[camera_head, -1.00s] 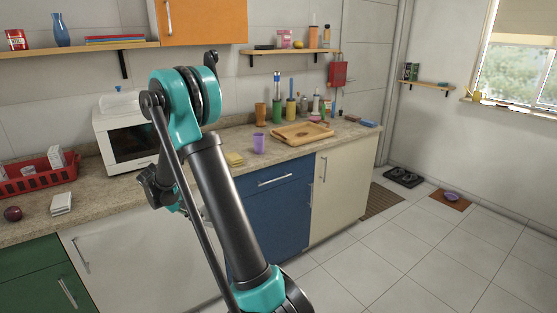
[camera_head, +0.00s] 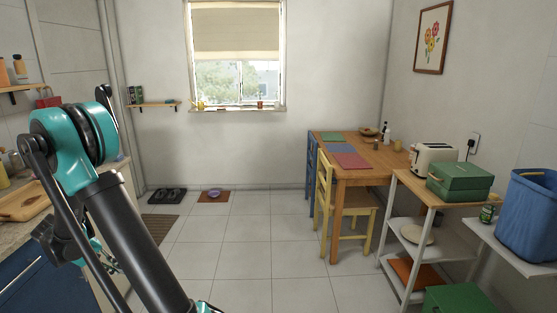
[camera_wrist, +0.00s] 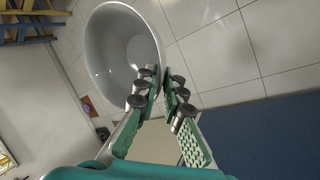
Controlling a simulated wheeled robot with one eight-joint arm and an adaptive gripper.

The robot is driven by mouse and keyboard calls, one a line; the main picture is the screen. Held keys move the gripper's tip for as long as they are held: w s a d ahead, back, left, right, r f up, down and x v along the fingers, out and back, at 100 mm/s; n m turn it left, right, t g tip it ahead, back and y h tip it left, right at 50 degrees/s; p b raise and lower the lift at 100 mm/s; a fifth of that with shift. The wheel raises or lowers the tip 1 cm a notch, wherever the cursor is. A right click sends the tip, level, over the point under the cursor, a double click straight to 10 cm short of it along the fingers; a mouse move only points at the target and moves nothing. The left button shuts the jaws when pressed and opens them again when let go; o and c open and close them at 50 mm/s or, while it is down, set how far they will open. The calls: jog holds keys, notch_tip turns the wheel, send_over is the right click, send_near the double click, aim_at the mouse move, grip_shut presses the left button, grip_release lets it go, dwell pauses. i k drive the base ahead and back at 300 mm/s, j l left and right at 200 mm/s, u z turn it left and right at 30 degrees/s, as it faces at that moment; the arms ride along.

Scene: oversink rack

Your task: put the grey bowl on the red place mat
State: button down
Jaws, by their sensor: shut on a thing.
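The grey bowl (camera_wrist: 118,50) hangs in the wrist view, its rim between the two fingers of my gripper (camera_wrist: 158,85). My gripper is shut on the rim, and the bowl's inside faces the camera. The red place mat (camera_head: 350,160) lies on the near part of the wooden table in the head view. Its surface looks bare. My gripper and the bowl are hidden in the head view, where only my arm shows at the left.
Blue (camera_head: 337,148) and green (camera_head: 331,136) mats lie farther along the wooden table (camera_head: 382,174). A yellow chair (camera_head: 323,190) stands beside it. A shelf unit with a toaster (camera_head: 434,158) and green box (camera_head: 460,182) stands at right. The middle floor is clear.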

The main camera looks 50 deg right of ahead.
aim_at(349, 158)
jog(key=l+z, duration=0.15)
jog(key=z, duration=0.3)
jog(key=i+l+z, duration=0.15)
jog(key=z, duration=0.3)
jog(key=i+l+z, duration=0.1)
jog(key=z, duration=0.35)
jog(key=i+z, duration=0.15)
jog(key=z, duration=0.3)
jog(key=i+z, duration=0.3)
jog(key=i+j+z, duration=0.3)
jog(key=i, duration=0.15)
jog(key=i+j+z, duration=0.15)
jog(key=i+z, duration=0.15)
jog(key=i+j, duration=0.4)
